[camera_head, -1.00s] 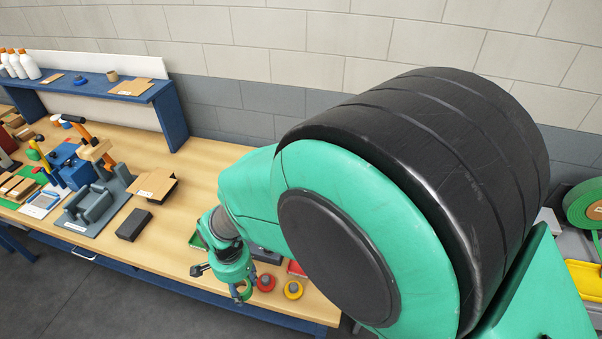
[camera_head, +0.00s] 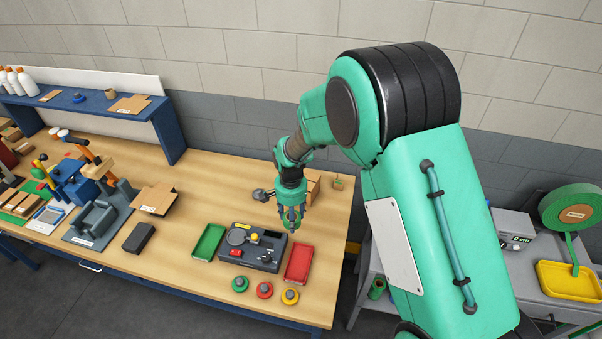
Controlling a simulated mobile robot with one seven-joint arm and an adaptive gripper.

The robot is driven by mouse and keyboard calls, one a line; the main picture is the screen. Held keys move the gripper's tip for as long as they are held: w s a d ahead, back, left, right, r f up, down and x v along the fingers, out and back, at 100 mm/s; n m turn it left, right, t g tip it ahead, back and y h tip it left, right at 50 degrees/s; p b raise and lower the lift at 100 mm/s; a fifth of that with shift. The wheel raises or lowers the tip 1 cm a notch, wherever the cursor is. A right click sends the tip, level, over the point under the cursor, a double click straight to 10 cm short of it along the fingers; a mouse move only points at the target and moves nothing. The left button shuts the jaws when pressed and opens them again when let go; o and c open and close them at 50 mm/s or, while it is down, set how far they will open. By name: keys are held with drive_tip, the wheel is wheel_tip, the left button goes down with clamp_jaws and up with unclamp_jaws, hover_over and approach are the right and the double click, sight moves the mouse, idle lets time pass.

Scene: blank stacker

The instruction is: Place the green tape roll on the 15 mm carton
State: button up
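A small green ring with a grey centre (camera_head: 240,284) lies near the table's front edge, left of a red ring (camera_head: 264,290) and a yellow ring (camera_head: 290,296). A larger green roll (camera_head: 567,203) stands on the grey bench at the right. No 15 mm label is readable. My gripper (camera_head: 292,229) points down above the table, near the grey device; its fingers are too small to judge, and I see nothing held.
The grey device (camera_head: 265,257) sits between a green tray (camera_head: 208,242) and a red tray (camera_head: 299,264). A black block (camera_head: 139,237), a flat open carton (camera_head: 155,198) and a grey fixture (camera_head: 98,221) are to the left. The yellow tray (camera_head: 568,280) is far right.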

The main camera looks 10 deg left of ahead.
drive_tip(key=w+d+r+p, duration=0.1)
drive_tip(key=w+d+p, duration=0.2)
drive_tip(key=w+d, duration=0.3)
drive_tip(key=shift+w+d+r, duration=0.35)
drive_tip(key=shift+w+d, duration=0.05)
drive_tip(key=shift+w, duration=0.85)
drive_tip(key=shift+w, duration=0.1)
drive_tip(key=w+a, duration=0.2)
drive_tip(key=w, duration=0.2)
drive_tip(key=w+a+f+p, duration=0.1)
drive_tip(key=w+a, duration=0.1)
drive_tip(key=w, duration=0.3)
drive_tip(key=w+a+p, duration=0.1)
drive_tip(key=w+a, duration=0.1)
drive_tip(key=w, duration=0.3)
drive_tip(key=shift+w+a+f, duration=0.15)
drive_tip(key=shift+a+f, duration=0.1)
drive_tip(key=shift+a, duration=0.15)
drive_tip(key=shift+f+p, duration=0.1)
drive_tip(key=shift+p, duration=0.2)
drive_tip(key=shift+f+p, duration=0.4)
drive_tip(key=shift+f, duration=1.25)
drive_tip(key=shift+f, duration=0.1)
